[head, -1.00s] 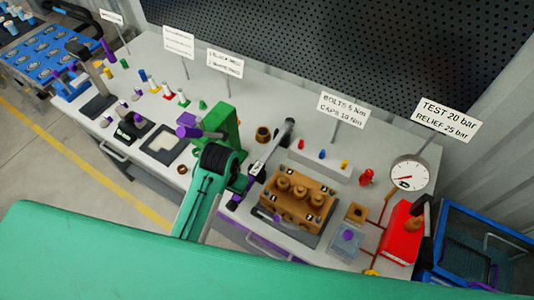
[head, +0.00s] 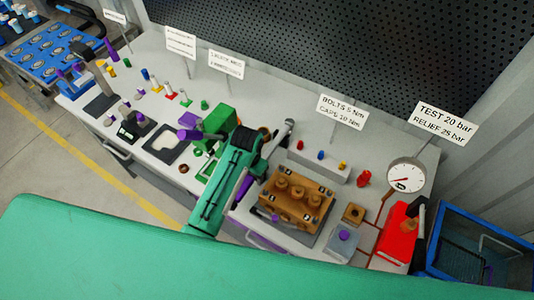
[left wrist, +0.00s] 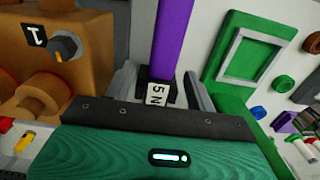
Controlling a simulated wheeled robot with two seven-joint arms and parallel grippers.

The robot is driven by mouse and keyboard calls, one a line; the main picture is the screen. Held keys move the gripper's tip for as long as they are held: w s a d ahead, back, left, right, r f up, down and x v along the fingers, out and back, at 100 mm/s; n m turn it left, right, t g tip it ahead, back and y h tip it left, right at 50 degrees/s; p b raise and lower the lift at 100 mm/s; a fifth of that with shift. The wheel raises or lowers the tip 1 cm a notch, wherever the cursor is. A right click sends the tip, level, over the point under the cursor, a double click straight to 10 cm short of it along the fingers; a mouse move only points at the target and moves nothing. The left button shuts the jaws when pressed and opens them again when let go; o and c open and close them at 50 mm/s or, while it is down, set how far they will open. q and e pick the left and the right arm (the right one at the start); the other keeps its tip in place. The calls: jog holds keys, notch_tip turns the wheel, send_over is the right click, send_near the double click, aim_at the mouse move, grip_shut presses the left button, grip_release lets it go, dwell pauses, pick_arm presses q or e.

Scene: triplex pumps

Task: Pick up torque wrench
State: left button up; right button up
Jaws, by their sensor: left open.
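The torque wrench shows in the left wrist view as an upright purple handle (left wrist: 172,40) with a black lower part and a white "5 N" label. My left gripper (left wrist: 158,88) is open, with one grey finger on each side of the black labelled part. I cannot tell whether the fingers touch it. In the head view my left arm reaches over the bench beside the brown pump block and hides most of the wrench. A purple piece (head: 244,188), probably its handle, shows beside the arm. My right gripper is not in view.
The brown pump block (head: 297,200) stands close to the right of the arm in the head view. A green frame (left wrist: 248,58) is close on the other side in the left wrist view. A gauge (head: 406,177) and a red box (head: 399,235) stand farther right.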

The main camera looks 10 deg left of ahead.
pick_arm(q)
jog(key=shift+f+p, duration=0.35)
jog(key=shift+f, duration=0.05)
notch_tip(320, 180, down, 4)
jog(key=shift+r+p, duration=0.1)
jog(key=shift+p, duration=0.8)
jog(key=shift+f, duration=0.4)
jog(key=shift+w, duration=0.1)
grip_shut()
